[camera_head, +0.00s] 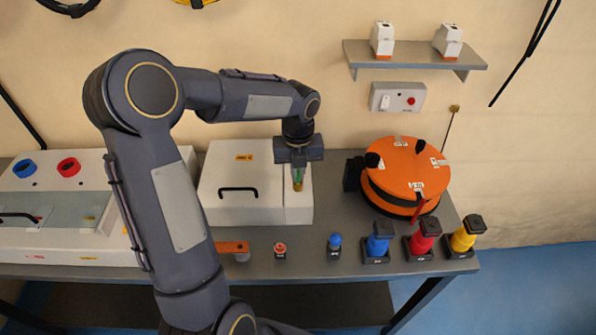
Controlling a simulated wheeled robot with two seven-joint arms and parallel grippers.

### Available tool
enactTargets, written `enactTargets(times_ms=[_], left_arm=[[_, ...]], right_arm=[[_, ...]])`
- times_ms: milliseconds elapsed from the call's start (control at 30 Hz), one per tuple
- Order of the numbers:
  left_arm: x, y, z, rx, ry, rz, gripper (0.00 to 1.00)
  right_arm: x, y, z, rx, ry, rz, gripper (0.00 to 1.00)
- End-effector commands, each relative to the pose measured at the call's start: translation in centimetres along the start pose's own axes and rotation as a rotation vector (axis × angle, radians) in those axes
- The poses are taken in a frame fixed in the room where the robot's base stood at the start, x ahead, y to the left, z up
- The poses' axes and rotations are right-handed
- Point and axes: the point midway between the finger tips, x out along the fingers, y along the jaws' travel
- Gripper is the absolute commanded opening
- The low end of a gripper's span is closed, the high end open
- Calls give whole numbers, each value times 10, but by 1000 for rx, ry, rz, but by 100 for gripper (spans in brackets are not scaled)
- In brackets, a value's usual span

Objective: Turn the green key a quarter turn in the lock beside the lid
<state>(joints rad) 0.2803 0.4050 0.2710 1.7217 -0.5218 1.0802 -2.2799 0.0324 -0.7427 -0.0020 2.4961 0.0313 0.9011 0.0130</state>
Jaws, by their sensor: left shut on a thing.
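My left gripper (298,163) points down over the narrow right section of a white box and is shut on the green key (298,175). Only part of the key shows below the fingers, with a yellowish spot at its lower end. The lock under it is mostly hidden, so I cannot tell how far the key is turned. The white lid (236,180) with a black handle lies flat just left of the key. My right gripper is not in view.
An orange round device (408,168) stands to the right. Blue (378,241), red (423,238) and yellow (464,236) capped pieces stand along the right front edge. A small red button (280,250) and a blue knob (335,242) sit near the front. A shelf (415,56) hangs on the wall.

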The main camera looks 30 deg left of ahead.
Motion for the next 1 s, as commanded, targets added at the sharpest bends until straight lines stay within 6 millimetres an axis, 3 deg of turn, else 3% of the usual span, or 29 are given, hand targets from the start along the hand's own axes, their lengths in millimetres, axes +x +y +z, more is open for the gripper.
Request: enactTargets(times_ms=[300, 467, 500, 667, 1000], left_arm=[[-1, 0, 0, 24, -2, -1, 0], [-6, 0, 0, 187, 1, -1, 0], [-1, 0, 0, 205, -2, -1, 8], [0, 0, 1, 199, -2, -1, 29], [-3, 0, 1, 197, -3, -1, 31]], right_arm=[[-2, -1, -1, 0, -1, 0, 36], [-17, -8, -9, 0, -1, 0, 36], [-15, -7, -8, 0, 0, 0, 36], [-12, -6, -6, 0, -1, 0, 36], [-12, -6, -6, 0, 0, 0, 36]])
